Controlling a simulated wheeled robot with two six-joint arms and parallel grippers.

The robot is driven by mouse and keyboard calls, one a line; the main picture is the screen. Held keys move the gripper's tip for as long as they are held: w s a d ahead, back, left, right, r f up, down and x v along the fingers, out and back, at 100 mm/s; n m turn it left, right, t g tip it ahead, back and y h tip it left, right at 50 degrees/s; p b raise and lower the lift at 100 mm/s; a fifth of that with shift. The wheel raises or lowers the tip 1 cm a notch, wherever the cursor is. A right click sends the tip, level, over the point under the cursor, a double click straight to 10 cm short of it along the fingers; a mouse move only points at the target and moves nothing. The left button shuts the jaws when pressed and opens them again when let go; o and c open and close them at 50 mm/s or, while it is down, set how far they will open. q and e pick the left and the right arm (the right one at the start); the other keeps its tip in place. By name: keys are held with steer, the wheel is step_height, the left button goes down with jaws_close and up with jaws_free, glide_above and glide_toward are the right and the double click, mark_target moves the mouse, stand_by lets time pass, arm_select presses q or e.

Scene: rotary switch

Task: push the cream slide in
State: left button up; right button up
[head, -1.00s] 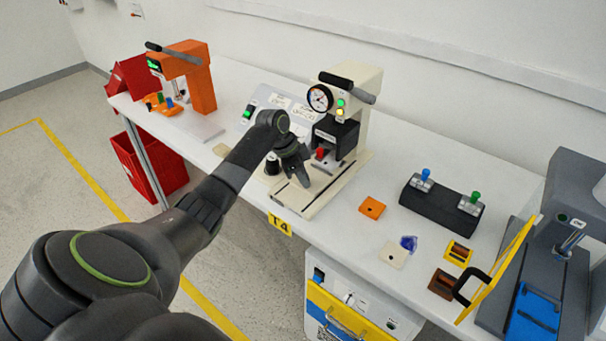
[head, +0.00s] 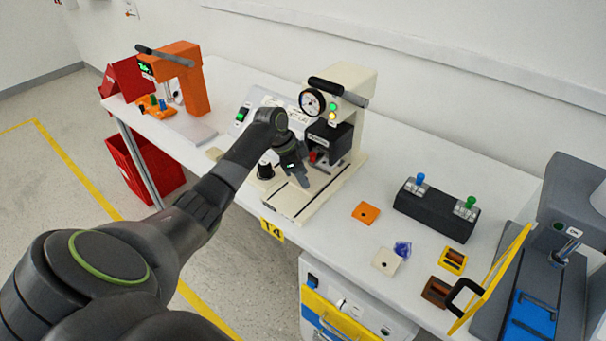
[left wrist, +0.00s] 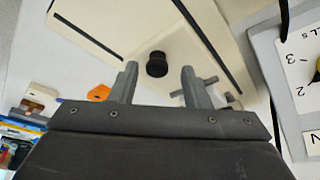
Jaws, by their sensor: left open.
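The cream press (head: 345,95) stands on the table with a dial, lamps and a black block on its front. Its cream slide (left wrist: 175,50) shows in the left wrist view with a black knob (left wrist: 157,64) on it, between dark slots. In the head view the knob (head: 265,170) stands at the left side of the cream base (head: 292,208). My left gripper (head: 303,181) is open and empty above the base. In the left wrist view the knob appears between its fingertips (left wrist: 159,72); I cannot tell the height gap. My arm hides part of the base.
An orange press (head: 190,85) stands at the left. A sloped panel (head: 250,110) stands behind my arm.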

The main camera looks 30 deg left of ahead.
arm_select(q)
steer(key=b+v, duration=0.1)
steer(key=v, duration=1.6)
